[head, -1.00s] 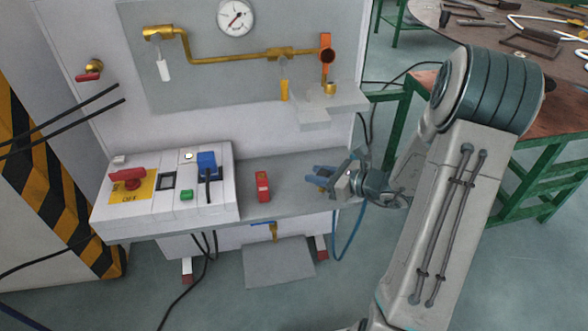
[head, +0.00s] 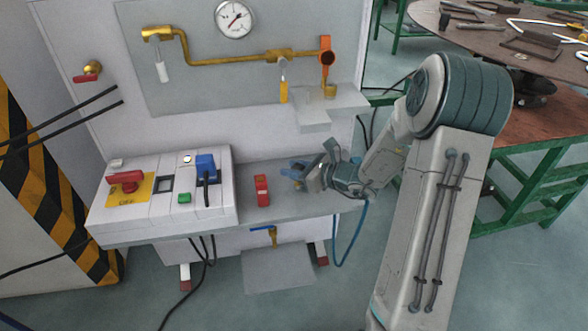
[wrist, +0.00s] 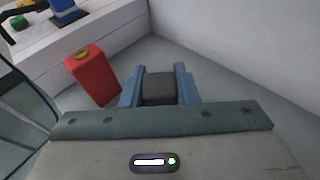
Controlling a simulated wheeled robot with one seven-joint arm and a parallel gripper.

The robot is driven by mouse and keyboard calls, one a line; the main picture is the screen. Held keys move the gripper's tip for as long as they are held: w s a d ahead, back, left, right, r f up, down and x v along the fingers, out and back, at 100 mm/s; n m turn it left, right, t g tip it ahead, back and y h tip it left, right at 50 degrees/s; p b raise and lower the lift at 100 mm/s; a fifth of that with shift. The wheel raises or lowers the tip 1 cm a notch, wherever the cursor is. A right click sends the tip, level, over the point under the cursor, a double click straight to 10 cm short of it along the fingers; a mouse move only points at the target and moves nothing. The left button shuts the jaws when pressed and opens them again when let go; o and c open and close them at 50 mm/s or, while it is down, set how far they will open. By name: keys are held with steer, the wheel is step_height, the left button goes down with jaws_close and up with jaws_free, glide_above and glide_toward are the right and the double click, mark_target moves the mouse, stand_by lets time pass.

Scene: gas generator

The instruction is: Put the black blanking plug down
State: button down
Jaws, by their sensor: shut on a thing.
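The black blanking plug (wrist: 159,88) shows in the wrist view as a dark block between the two blue fingers. My gripper (wrist: 159,84) is shut on it. In the head view my gripper (head: 291,171) is over the right part of the grey shelf (head: 229,222), to the right of a red block. The plug cannot be made out in the head view. The wrist view shows the pale shelf surface and a corner beyond the fingers. I cannot tell whether the plug touches the shelf.
The red block (head: 262,190) stands left of my gripper; it also shows in the wrist view (wrist: 92,74). A white switch box (head: 160,200) with red, green and blue controls is further left. A small ledge (head: 345,100) juts from the panel above. Shelf between them is partly clear.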

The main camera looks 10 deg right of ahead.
steer(key=c, duration=1.1)
jaws_free()
steer(key=shift+f, duration=0.1)
